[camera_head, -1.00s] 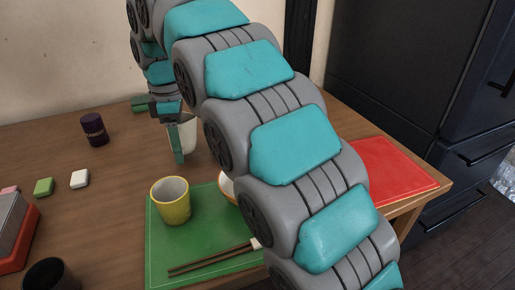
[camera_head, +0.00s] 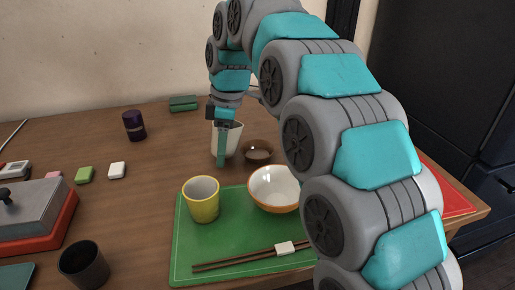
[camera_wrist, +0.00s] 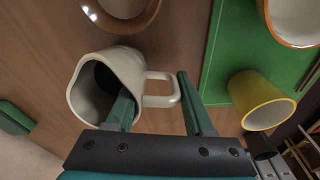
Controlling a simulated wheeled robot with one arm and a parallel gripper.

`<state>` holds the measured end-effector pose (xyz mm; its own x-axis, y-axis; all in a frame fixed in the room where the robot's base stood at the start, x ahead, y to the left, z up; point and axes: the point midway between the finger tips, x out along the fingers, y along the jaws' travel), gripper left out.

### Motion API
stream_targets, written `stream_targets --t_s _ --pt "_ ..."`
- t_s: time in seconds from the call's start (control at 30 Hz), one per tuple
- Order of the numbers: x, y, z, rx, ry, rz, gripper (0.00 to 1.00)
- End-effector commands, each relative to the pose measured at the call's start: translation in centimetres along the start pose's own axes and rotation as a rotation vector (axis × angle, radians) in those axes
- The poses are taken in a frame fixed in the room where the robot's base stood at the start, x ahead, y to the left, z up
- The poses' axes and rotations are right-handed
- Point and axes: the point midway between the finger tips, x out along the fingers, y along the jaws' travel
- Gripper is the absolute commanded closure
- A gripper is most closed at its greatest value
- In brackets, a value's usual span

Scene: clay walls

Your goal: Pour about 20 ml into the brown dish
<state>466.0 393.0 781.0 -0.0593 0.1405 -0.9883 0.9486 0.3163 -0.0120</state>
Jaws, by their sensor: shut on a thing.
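A pale jug (camera_head: 234,142) stands out on the table's far side, held by my gripper (camera_head: 222,150). In the wrist view the jug (camera_wrist: 88,68) shows its dark open mouth and a looped handle. I cannot tell the liquid level in either.
A green mat (camera_head: 225,240) in front holds a yellow cup (camera_head: 200,208), an orange-rimmed bowl (camera_head: 272,196) and chopsticks (camera_head: 235,261). A purple can (camera_head: 134,126) and a green box (camera_head: 184,103) stand left and behind. Bare table lies left of the jug.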

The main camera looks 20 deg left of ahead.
Motion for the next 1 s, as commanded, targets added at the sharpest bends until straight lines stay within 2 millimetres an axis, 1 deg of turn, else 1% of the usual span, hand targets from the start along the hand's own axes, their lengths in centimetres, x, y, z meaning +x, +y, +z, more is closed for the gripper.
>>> stream_targets --t_s 0.1,0.57,0.8,1.0 --pt "-1.0 -0.1 0.4 0.000 0.082 0.003 1.00" --pt "-4.2 -0.1 1.9 -0.005 0.365 -0.004 1.00" --pt "-4.1 0.0 3.1 -0.003 0.510 -0.007 1.00" --pt "-4.1 -0.1 3.3 -0.006 0.629 -0.011 1.00"
